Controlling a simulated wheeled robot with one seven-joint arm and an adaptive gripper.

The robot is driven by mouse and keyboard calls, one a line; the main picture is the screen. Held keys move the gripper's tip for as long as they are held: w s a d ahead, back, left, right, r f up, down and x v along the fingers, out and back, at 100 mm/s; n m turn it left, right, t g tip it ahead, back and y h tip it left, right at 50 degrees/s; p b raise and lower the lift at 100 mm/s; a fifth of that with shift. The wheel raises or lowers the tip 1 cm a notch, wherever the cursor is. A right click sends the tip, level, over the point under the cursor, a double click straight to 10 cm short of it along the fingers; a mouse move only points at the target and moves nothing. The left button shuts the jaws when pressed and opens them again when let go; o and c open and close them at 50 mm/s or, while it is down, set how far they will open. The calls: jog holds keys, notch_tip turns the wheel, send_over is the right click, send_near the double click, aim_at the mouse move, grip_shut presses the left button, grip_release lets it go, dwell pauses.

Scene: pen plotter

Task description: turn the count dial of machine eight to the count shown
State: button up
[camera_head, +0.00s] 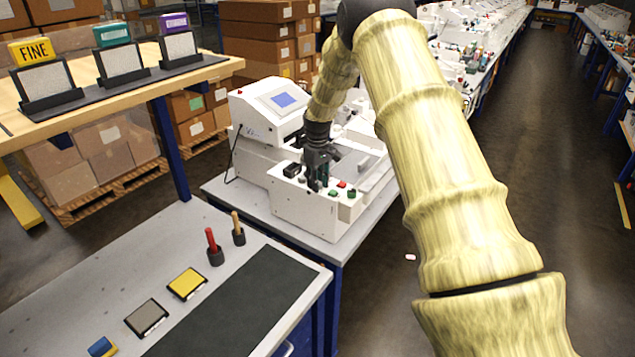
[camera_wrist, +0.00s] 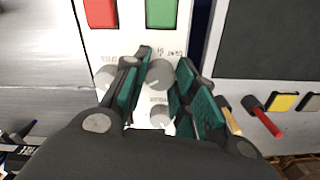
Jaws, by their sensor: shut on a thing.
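The white machine (camera_head: 300,205) with a tilted blue screen stands on a grey bench in the head view. My gripper (camera_head: 318,182) reaches down over its front control panel, and the fingers hide part of that panel. In the wrist view my gripper's green-padded fingers (camera_wrist: 162,68) are closed around a round grey dial (camera_wrist: 160,74). A small upside-down label beside the dial seems to read COUNT. The dial's setting cannot be read. No machine number is legible.
A second grey knob (camera_wrist: 105,76) and a third knob (camera_wrist: 160,116) sit close to the fingers. A red button (camera_wrist: 100,12) and a green button (camera_wrist: 162,12) are beyond the dial. The near bench holds pads, a dark mat (camera_head: 235,305) and red and yellow-handled tools.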

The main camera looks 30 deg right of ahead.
jog(key=shift+w+r, duration=0.1)
jog(key=o, duration=0.8)
notch_tip(320, 180, up, 12)
jog(key=shift+d+f, duration=0.1)
dwell(0.4)
dwell(0.4)
